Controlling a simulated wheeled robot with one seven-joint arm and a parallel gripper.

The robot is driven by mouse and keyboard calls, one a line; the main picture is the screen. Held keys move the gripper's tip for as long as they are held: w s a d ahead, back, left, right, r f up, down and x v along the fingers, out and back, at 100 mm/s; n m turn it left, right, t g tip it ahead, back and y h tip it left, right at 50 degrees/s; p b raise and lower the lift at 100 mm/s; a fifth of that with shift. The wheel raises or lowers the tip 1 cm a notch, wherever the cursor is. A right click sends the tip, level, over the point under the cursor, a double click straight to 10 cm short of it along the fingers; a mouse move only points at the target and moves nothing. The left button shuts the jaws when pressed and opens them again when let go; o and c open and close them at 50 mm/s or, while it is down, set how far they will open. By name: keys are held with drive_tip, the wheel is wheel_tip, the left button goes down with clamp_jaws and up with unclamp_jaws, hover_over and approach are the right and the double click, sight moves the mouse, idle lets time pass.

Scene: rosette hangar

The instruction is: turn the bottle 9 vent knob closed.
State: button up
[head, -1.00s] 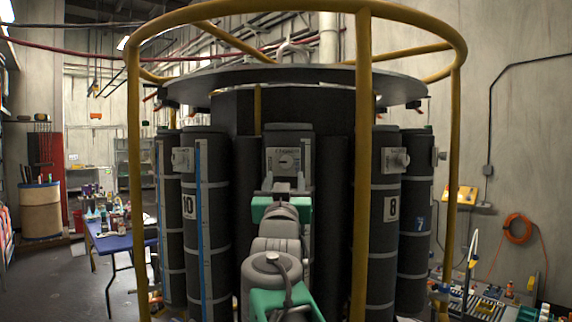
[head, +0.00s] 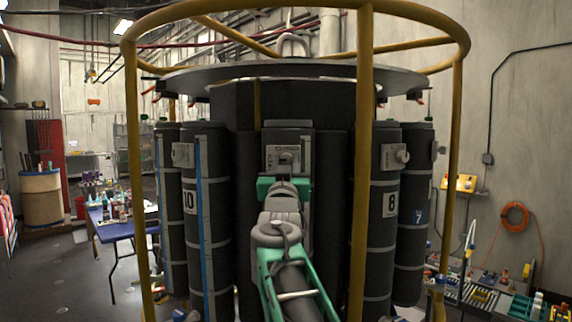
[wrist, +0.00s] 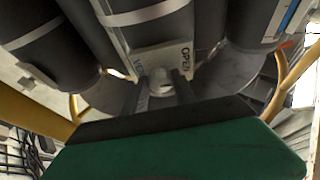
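The dark bottle between bottles 10 and 8 carries a grey vent plate (head: 289,137) near its top. Its own number is hidden behind my arm. In the wrist view the plate (wrist: 170,55) has the word OPEN on its right side and partly hidden lettering on its left. A pale round knob (wrist: 160,82) stands out from the plate. My gripper (wrist: 162,92) is at the knob, one dark finger on each side of it. The fingers look apart, with narrow gaps beside the knob. In the head view the gripper (head: 285,168) hides most of the knob.
Bottle 10 (head: 207,260) stands to the left and bottle 8 (head: 383,250) to the right, each with its own vent knob. A yellow cage post (head: 363,110) rises right of my arm. A round dark plate (head: 270,72) overhangs the bottles.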

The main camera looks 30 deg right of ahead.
clamp_jaws()
